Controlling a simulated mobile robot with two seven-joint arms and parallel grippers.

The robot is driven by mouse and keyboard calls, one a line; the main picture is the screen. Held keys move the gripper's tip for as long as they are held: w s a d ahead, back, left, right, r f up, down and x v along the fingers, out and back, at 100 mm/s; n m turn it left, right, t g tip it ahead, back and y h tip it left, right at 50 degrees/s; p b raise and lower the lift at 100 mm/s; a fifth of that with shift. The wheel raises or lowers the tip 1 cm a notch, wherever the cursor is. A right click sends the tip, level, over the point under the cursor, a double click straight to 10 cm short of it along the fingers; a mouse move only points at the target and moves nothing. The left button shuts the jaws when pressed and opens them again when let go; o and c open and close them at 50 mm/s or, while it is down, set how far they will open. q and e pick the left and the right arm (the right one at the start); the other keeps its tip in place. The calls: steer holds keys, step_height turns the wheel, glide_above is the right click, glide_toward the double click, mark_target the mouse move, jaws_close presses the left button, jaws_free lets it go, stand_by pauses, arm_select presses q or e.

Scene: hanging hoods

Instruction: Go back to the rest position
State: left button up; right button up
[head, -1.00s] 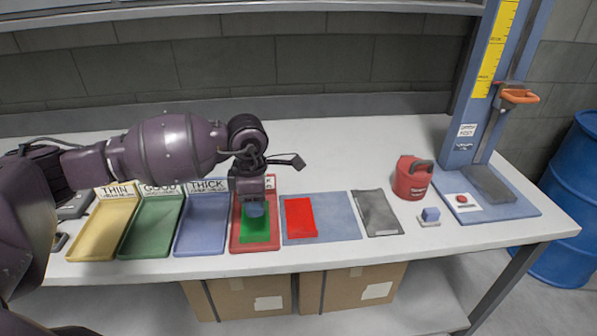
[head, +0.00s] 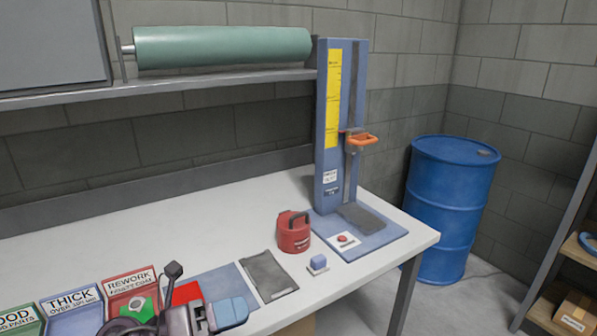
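My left gripper (head: 226,312) is at the bottom edge of the head view, with blue finger pads close together. Whether they meet is unclear, and I see nothing held in them. It covers part of the blue mat (head: 222,281) and the red sheet (head: 184,293). A green piece (head: 143,309) lies in the red REWORK tray (head: 114,305), partly hidden by my arm. My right gripper is out of view.
A dark grey sheet (head: 270,276), a red canister (head: 293,232) and a small blue block (head: 318,263) sit on the bench. A blue height gauge (head: 326,110) stands at the right end. A blue barrel (head: 449,210) is beyond the bench.

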arm_select(q)
steer(key=w+a+r+n+t+y, duration=0.15)
steer(key=a+n+t+y, duration=0.5)
steer(key=n+t, duration=0.75)
steer(key=s+a+f+n+g+y, duration=0.35)
steer(key=a+f+n+y, duration=0.5)
steer(key=n, duration=0.65)
steer(key=s+a+f+n+g+y, duration=0.1)
steer(key=s+f+n+g+y, duration=0.1)
steer(key=s+f+n+g, duration=0.6)
steer(key=s+a+f+n+g+y, duration=0.15)
steer(key=s+f+g, duration=0.35)
steer(key=s, duration=0.7)
steer(key=w+f+m+t+h, duration=0.1)
steer(key=w+f+t, duration=0.5)
steer(key=f, duration=0.3)
steer(key=shift+w+f+t, duration=0.3)
steer(key=shift+f+t, duration=0.05)
